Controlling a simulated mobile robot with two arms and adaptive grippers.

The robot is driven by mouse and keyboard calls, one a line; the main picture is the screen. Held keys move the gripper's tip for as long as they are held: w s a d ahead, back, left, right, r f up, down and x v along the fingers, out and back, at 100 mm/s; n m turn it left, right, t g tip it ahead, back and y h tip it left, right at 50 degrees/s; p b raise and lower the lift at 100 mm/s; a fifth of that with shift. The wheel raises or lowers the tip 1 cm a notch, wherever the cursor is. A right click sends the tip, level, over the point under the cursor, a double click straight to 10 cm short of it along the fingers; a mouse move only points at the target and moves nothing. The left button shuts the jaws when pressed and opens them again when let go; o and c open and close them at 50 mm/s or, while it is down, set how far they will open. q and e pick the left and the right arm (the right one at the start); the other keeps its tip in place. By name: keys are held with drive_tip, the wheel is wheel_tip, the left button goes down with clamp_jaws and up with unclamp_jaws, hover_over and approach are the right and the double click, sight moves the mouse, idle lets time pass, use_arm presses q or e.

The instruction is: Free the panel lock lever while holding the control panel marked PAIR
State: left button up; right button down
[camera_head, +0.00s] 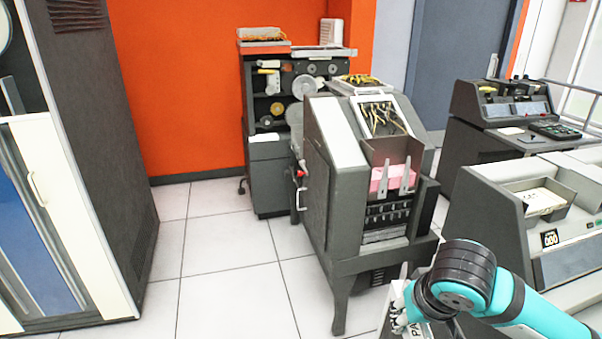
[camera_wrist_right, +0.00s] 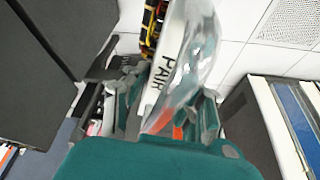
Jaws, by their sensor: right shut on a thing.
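The white control panel (camera_wrist_right: 163,72) carries the word PAIR, which reads along its length in the right wrist view. A clear, shiny curved part (camera_wrist_right: 201,58) lies along its right side. My right gripper (camera_wrist_right: 165,108) is shut on the panel, with teal fingers on both sides of it. In the head view the right gripper (camera_head: 402,308) is at the bottom, and only the letters PA of the panel (camera_head: 414,332) show at the frame's edge. I cannot pick out the panel lock lever in either view. My left gripper is not in view.
A grey card machine (camera_head: 340,205) with a pink card stack (camera_head: 395,178) stands just behind my right gripper. A dark console (camera_head: 515,115) and a grey unit (camera_head: 540,225) stand at right. A tall cabinet (camera_head: 100,130) stands at left. The tiled floor (camera_head: 225,260) between is clear.

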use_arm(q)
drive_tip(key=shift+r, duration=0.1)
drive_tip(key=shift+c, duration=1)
use_arm(e)
drive_tip(key=shift+s+a+f, duration=0.1)
drive_tip(key=shift+f, duration=0.1)
use_arm(q)
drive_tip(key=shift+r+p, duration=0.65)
drive_tip(key=shift+p, duration=0.05)
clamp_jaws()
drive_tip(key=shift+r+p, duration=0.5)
use_arm(e)
drive_tip(key=s+f, duration=1.1)
drive_tip(key=f, duration=0.2)
drive_tip(key=shift+s+f, duration=0.15)
drive_tip(key=shift+f, duration=0.15)
